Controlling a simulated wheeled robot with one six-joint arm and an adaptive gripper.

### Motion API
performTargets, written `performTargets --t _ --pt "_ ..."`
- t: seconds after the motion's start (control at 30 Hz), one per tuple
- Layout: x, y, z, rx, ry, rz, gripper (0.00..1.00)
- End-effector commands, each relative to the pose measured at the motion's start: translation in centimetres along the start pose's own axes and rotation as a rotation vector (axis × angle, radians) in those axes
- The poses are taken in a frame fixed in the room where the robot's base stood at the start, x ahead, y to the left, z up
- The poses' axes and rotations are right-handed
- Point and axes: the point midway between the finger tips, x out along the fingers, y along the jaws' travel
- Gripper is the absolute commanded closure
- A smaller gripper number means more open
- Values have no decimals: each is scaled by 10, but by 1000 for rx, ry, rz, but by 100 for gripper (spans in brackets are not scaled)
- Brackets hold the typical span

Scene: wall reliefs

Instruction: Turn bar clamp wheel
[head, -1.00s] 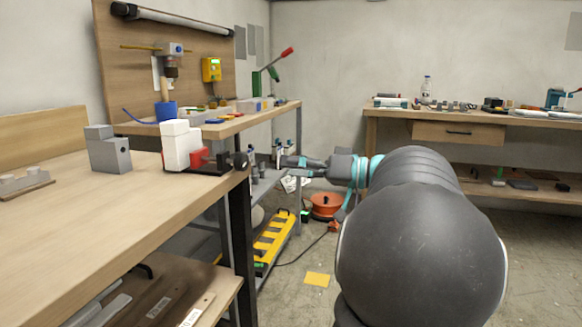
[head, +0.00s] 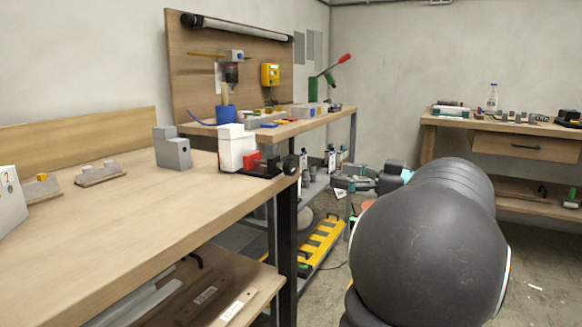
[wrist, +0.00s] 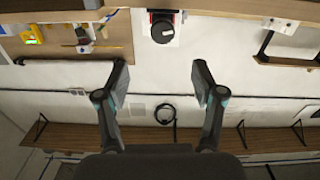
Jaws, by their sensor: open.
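A bar clamp with a red body (head: 250,161) and a dark bar sits at the right end of the near workbench. Its black wheel (head: 290,165) sticks out past the bench edge, facing right. The wheel also shows in the wrist view (wrist: 163,31), at the top centre with red behind it. My gripper (head: 345,183) is right of the wheel in the head view, apart from it. In the wrist view its two fingers (wrist: 161,78) are spread wide with nothing between them, and the wheel lies beyond the fingertips. The arm hides part of the scene at right.
A white block (head: 236,148) stands beside the clamp, with a grey block (head: 172,148) to its left on the workbench (head: 130,205). A second bench with a pegboard (head: 215,60) stands behind. A yellow case (head: 320,243) lies on a low shelf. Another bench (head: 515,147) is at the far right.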

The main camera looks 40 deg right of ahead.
Motion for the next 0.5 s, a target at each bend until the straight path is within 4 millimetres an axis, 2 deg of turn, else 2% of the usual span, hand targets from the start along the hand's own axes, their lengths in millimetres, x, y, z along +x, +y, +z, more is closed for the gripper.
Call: performTargets --t 0.2,0.5 --pt "46 -4 -1 2 2 -14 32" --pt "98 -4 -1 3 1 -12 32"
